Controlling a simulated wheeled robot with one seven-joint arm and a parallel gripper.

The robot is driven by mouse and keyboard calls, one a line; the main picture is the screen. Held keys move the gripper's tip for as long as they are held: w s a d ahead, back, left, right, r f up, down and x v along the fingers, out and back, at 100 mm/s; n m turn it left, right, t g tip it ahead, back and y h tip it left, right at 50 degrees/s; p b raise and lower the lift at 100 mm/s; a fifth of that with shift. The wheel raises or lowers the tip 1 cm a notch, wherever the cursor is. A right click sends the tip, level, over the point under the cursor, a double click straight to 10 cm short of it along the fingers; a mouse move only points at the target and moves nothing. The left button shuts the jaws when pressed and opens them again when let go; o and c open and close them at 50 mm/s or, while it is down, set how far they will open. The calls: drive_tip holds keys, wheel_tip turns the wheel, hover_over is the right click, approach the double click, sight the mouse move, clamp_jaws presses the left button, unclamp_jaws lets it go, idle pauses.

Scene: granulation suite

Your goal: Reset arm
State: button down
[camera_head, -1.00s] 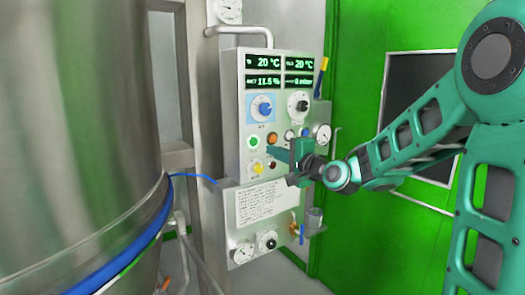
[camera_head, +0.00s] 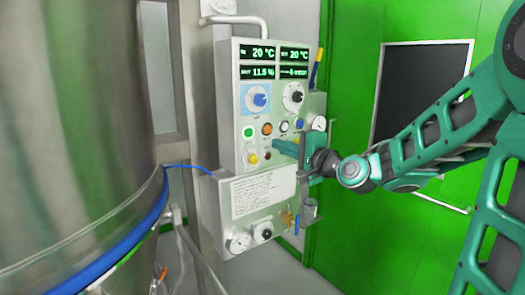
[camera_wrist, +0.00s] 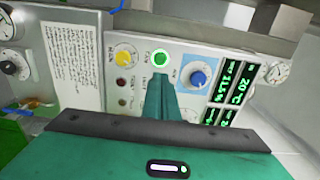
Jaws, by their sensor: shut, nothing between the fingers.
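My gripper (camera_head: 280,147) is in front of the lower right part of the control panel (camera_head: 228,100) in the head view, with its fingers pointing left across the panel face. Its fingers are shut with nothing between them. In the wrist view the closed fingers (camera_wrist: 158,98) point toward the lit green button (camera_wrist: 160,57), with the yellow knob (camera_wrist: 126,56) to the left and the blue knob (camera_wrist: 198,78) to the right. I cannot tell whether the fingertips touch the panel. My arm reaches in from the right, bent at the elbow.
A large steel vessel (camera_head: 70,90) with a blue band fills the left. A green door (camera_head: 350,215) with a dark window (camera_head: 415,85) stands behind my arm. A small cup (camera_head: 310,208) and gauges (camera_head: 238,241) sit low on the panel. A blue cable (camera_head: 190,167) runs from vessel to panel.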

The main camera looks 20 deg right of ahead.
drive_tip(key=s+d+f+n+g+h, duration=0.2)
drive_tip(key=s+d+f+n+g, duration=0.15)
drive_tip(key=s+f, duration=0.4)
drive_tip(key=s+d+f+n+g+h, duration=0.2)
drive_tip(key=s+d+f+n+g, duration=0.1)
drive_tip(key=s+d+f+g, duration=0.5)
drive_tip(key=s+f+g, duration=0.2)
drive_tip(key=s, duration=0.9)
drive_tip(key=s+d+f+n+g+h, duration=0.1)
drive_tip(key=s+d+f+g, duration=0.1)
drive_tip(key=s, duration=1)
drive_tip(key=shift+s+d+f+g, duration=0.2)
drive_tip(key=shift+s+f+g, duration=0.05)
drive_tip(key=shift+f+g, duration=0.65)
drive_tip(key=shift+n, duration=0.25)
drive_tip(key=shift+w+f+h, duration=0.2)
drive_tip(key=shift+w+h, duration=0.1)
drive_tip(key=shift+w, duration=0.35)
